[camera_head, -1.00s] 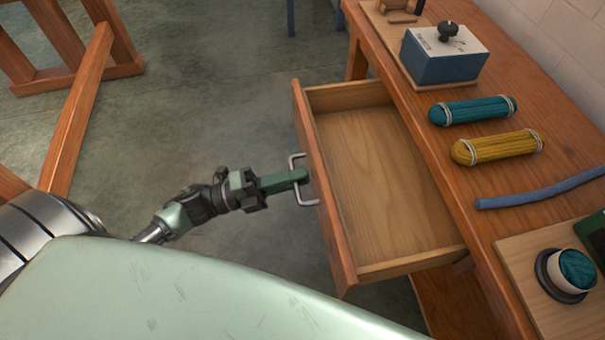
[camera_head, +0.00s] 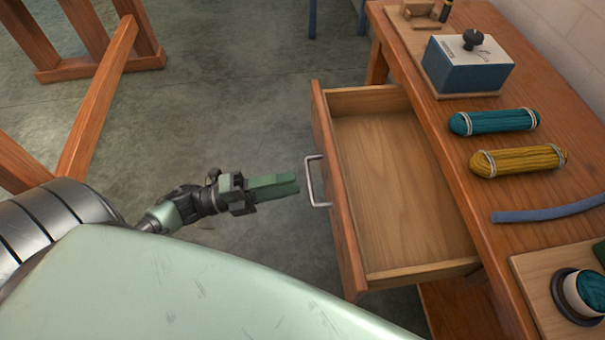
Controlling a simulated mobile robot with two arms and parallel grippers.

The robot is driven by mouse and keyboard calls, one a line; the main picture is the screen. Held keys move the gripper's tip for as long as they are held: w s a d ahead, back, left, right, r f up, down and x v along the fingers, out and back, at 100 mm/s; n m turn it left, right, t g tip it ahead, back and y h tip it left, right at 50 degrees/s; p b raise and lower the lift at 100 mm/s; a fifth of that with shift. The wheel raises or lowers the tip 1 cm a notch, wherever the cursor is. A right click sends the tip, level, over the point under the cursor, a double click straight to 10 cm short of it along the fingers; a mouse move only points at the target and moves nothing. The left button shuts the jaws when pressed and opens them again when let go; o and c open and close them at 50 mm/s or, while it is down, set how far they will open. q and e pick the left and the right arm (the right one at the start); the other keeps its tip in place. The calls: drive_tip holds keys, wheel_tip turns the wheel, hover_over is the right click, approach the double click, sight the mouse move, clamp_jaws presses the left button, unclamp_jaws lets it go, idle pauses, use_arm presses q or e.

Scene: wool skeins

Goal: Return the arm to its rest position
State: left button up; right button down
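My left gripper (camera_head: 297,184) is in the middle of the head view, to the left of the drawer's metal handle (camera_head: 310,182). My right gripper is not in view.
On the bench lie a teal skein (camera_head: 495,121), a mustard skein (camera_head: 518,160), a blue strip (camera_head: 548,212) and a blue box with a black knob (camera_head: 465,72). A wooden frame (camera_head: 100,95) stands at the left. Floor between is clear.

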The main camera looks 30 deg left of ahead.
use_arm(q)
drive_tip(key=shift+v, duration=1.2)
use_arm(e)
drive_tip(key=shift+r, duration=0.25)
